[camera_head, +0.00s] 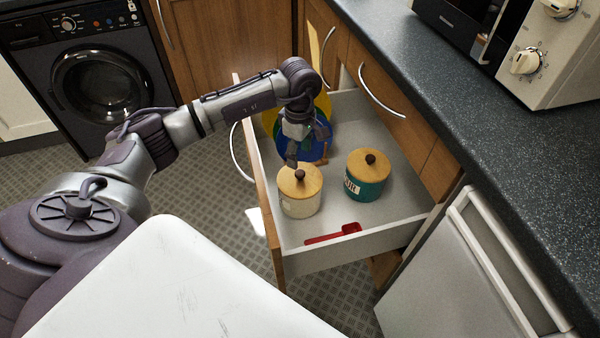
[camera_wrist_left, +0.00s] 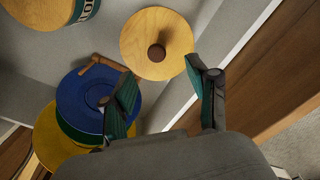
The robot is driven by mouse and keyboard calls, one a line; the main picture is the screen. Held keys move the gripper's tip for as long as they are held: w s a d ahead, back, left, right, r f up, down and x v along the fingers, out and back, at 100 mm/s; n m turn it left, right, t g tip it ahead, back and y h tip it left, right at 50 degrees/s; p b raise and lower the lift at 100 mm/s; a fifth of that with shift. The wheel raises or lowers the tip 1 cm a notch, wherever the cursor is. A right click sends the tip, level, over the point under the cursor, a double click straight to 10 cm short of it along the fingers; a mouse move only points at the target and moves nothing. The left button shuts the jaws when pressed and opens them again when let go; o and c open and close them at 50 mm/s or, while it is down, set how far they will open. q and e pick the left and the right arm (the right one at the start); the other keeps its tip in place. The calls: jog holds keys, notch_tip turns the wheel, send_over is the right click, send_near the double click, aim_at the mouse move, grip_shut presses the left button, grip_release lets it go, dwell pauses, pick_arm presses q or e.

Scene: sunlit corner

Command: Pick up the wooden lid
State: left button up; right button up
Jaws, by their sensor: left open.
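A round wooden lid (camera_head: 290,186) with a dark knob sits on a cream canister (camera_head: 300,206) in the open drawer. The same lid shows in the left wrist view (camera_wrist_left: 140,35), its knob between and just beyond the fingertips. A second wooden lid (camera_head: 383,165) sits on a teal canister (camera_head: 366,190) to its right; a part of it shows at the wrist view's top left. My left gripper (camera_head: 293,158) points down just above the cream canister's knob. Its two fingers (camera_wrist_left: 161,69) are spread and empty. I cannot tell whether they touch the knob. My right gripper is not in view.
The drawer (camera_head: 350,247) also holds a red scoop (camera_head: 335,234) at the front and blue and yellow round items (camera_wrist_left: 80,105) behind my gripper. The counter (camera_head: 460,105) with a microwave (camera_head: 530,50) is at the right.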

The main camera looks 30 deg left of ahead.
aim_at(301, 173)
pick_arm(q)
jog(key=f, duration=0.7)
jog(key=shift+w+f+b, duration=0.2)
jog(key=shift+w+b, duration=0.1)
jog(key=shift+b, duration=0.05)
jog(key=shift+f, duration=0.45)
jog(key=c, duration=0.4)
grip_shut()
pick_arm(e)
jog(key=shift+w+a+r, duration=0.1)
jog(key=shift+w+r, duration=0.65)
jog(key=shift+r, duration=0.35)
